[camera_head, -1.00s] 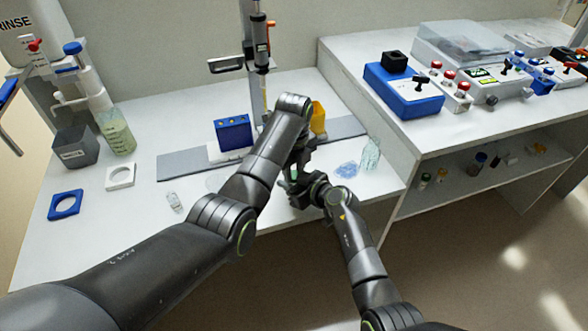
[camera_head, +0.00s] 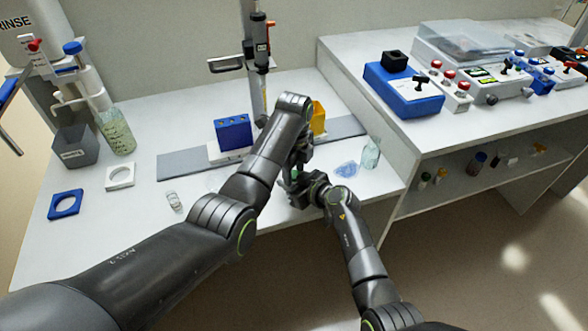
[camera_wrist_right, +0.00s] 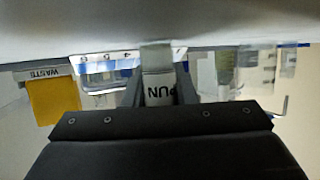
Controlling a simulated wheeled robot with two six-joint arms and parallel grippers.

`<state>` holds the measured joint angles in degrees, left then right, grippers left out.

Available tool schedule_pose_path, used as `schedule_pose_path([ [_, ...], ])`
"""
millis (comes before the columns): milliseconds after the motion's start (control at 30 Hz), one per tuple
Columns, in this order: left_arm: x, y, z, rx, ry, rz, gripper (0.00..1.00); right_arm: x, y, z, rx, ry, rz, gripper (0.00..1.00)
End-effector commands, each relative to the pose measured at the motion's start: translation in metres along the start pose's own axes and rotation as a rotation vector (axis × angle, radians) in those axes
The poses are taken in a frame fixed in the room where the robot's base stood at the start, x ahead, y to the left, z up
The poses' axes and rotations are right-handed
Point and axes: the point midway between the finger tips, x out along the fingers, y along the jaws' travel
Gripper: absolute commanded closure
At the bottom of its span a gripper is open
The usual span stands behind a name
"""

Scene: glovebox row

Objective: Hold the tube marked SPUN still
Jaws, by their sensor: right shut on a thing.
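The tube marked SPUN (camera_wrist_right: 158,90) is upright between the two fingers of my right gripper (camera_wrist_right: 160,97) in the right wrist view. Only part of its dark lettering shows, the rest being covered by a finger. My right gripper is shut on it. In the head view, my right gripper (camera_head: 298,190) is over the front part of the bench, close under my left gripper (camera_head: 295,168). My left gripper points downward, and its fingers are too dark and overlapped to tell whether they are open. The tube is not clearly seen in the head view.
A blue rack (camera_head: 233,132) stands behind my left arm, near an upright stand (camera_head: 252,60). A yellow bin (camera_head: 318,118) is just behind the grippers; it also shows in the wrist view (camera_wrist_right: 53,100). A clear bottle (camera_head: 371,154) stands to the right.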

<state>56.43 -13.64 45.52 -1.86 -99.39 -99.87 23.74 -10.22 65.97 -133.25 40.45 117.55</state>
Motion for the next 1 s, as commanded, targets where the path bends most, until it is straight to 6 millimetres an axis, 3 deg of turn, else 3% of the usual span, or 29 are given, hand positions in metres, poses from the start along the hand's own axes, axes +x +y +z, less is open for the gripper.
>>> schedule_pose_path([
  [300, -0.001, 0.0, 0.0, 0.001, 0.0, -0.001, 0.49, 0.0, 0.0, 0.0, 0.0, 0.0, 0.0, 1.0],
  [633, -0.04, -0.001, 0.0, 0.001, -0.001, -0.003, 0.49, 0.0, 0.0, 0.0, 0.0, 0.0, 0.0, 1.0],
  [933, -0.045, 0.0, 0.0, 0.001, 0.0, 0.0, 0.49, 0.0, 0.0, 0.0, 0.0, 0.0, 0.0, 1.0],
  [967, -0.045, 0.0, 0.0, 0.001, 0.0, 0.0, 0.49, 0.0, 0.0, 0.0, 0.0, 0.0, 0.0, 0.75],
  [1000, -0.045, 0.0, 0.0, 0.001, 0.0, 0.0, 0.49, 0.0, 0.0, 0.0, 0.0, 0.0, 0.0, 0.69],
])
